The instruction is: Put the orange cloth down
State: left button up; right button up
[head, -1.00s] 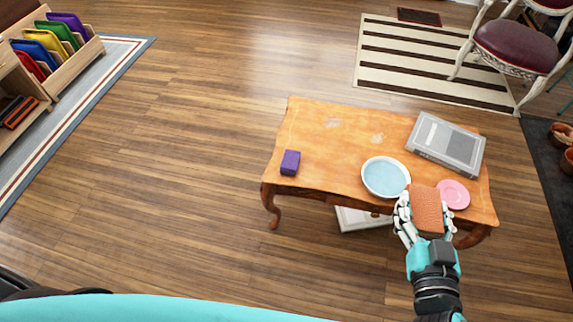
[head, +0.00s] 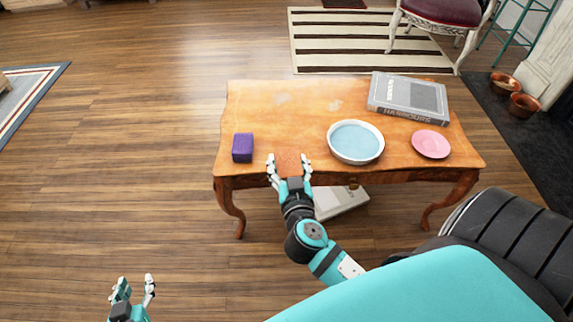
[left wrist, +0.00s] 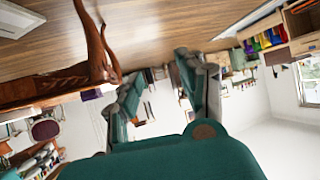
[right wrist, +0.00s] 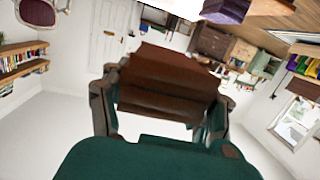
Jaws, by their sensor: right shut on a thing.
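The orange cloth (head: 288,163) is between the fingers of my right gripper (head: 289,170) in the head view, at the front edge of the wooden table (head: 290,120). It looks like a folded block. In the right wrist view my right gripper (right wrist: 160,105) is shut on the cloth (right wrist: 165,85), which looks dark brown there. I cannot tell whether the cloth touches the tabletop. My left gripper (head: 133,288) is open and empty at the lower left of the head view, over the floor. It is also open in the left wrist view (left wrist: 165,95).
On the table are a purple block (head: 242,147) left of the cloth, a bowl of bluish liquid (head: 356,141) to its right, a pink plate (head: 431,144) and a grey book (head: 408,98). A white box-like thing (head: 340,202) lies under the table. The tabletop's left-middle is clear.

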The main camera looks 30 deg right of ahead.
pick_arm(q)
notch_tip(320, 180, up, 11)
jog(key=t+h+b, duration=0.1)
jog(key=t+b, duration=0.2)
jog(key=b, duration=0.1)
jog(key=shift+s+r, duration=0.2)
jog(key=shift+s, duration=0.15)
pick_arm(e)
notch_tip(320, 180, down, 8)
jog(key=w+d+m+h, duration=0.1)
jog(key=w+d, duration=0.1)
jog(key=shift+r+m+g+h, duration=0.2)
jog(key=shift+m+g+h, duration=0.1)
jog(key=shift+g+h, duration=0.1)
